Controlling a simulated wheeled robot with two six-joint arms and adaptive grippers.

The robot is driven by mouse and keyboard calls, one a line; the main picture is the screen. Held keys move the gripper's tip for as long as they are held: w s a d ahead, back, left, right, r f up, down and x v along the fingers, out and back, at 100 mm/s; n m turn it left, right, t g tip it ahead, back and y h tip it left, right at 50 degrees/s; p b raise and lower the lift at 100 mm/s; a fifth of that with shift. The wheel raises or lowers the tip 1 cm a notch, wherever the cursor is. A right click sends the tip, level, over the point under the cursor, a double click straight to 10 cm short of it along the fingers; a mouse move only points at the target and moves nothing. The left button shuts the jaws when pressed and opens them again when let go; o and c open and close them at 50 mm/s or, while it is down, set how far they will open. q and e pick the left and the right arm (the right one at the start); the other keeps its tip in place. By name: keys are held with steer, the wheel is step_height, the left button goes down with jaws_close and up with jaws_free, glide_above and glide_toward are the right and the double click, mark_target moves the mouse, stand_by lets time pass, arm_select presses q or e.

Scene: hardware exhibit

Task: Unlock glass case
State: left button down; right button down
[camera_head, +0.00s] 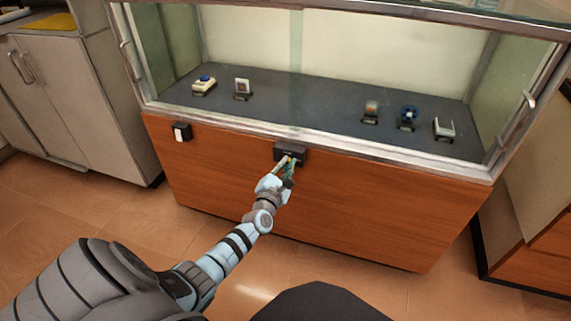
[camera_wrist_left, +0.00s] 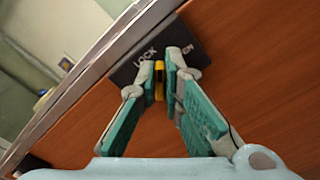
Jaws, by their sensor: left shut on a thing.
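The glass case (camera_head: 330,108) stands ahead of me, with a wooden front (camera_head: 350,200) below its glass. A black lock box (camera_head: 291,152) is fixed at the top middle of the wooden front. In the left wrist view the lock box (camera_wrist_left: 137,53) shows the word LOCK. My left gripper (camera_head: 288,163) is at the lock box. In the left wrist view its green-padded fingers (camera_wrist_left: 160,82) are shut on a small yellow piece (camera_wrist_left: 159,80) at the face of the box. Most of that piece is hidden between the fingertips. My right gripper is not in view.
Several small exhibits stand on the dark shelf (camera_head: 300,105) inside the case. A small black-and-white box (camera_head: 182,132) is on the wooden front at left. A grey cabinet (camera_head: 70,90) stands at the left and wooden furniture (camera_head: 535,235) at the right. Tiled floor (camera_head: 130,215) is free in front.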

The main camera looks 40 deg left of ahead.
arm_select(q)
steer(key=m, duration=0.3)
steer(key=m+p, duration=0.1)
steer(key=m, duration=0.6)
steer(key=shift+d+f, duration=0.15)
steer(key=shift+f, duration=0.25)
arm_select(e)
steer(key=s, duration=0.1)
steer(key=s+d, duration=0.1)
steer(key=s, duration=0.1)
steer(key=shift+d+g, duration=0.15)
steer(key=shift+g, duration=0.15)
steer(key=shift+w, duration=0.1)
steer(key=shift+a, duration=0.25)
arm_select(q)
steer(key=c, duration=1.7)
jaws_free()
steer(key=v, duration=1.2)
